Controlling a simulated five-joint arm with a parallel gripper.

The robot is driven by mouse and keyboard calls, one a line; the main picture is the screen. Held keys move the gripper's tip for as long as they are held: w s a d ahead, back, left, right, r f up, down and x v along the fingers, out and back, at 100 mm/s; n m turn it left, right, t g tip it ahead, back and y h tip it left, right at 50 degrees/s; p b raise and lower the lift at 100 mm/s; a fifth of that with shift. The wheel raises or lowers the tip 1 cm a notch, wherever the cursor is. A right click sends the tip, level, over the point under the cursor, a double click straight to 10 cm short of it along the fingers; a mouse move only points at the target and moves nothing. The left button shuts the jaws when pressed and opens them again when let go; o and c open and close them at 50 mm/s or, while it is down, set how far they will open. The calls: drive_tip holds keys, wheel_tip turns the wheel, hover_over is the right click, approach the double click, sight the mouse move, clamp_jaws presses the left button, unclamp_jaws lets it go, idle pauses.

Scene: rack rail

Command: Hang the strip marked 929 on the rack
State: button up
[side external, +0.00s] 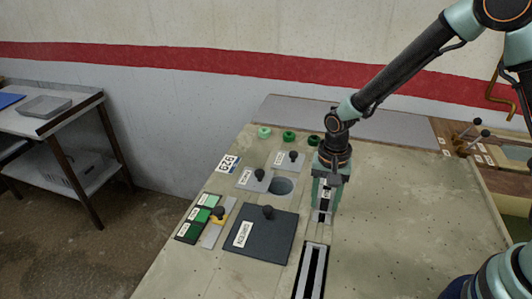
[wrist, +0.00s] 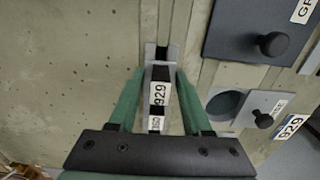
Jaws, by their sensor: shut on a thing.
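My gripper (side external: 323,206) points down over the middle of the table. In the wrist view its two green fingers (wrist: 159,78) stand on either side of a dark strip marked 929 (wrist: 159,92), and it is shut on this strip. A second white label (wrist: 155,123) shows between the fingers, closer to the palm; its number is hard to read. A grey piece borders the strip. A long black-framed rail with grey inside, which looks like the rack (side external: 301,284), lies at the front edge of the side view. I cannot tell if the strip touches anything below.
A dark panel marked GREEN (side external: 250,247) with a knob lies left of the rail. Green rings (side external: 289,136) stand behind. The table right of my gripper is mostly clear.

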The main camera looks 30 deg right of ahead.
drive_tip(key=shift+f, duration=0.55)
idle(0.4)
drive_tip(key=o, duration=1.2)
drive_tip(key=shift+r, duration=0.1)
drive_tip(key=shift+r, duration=3.4)
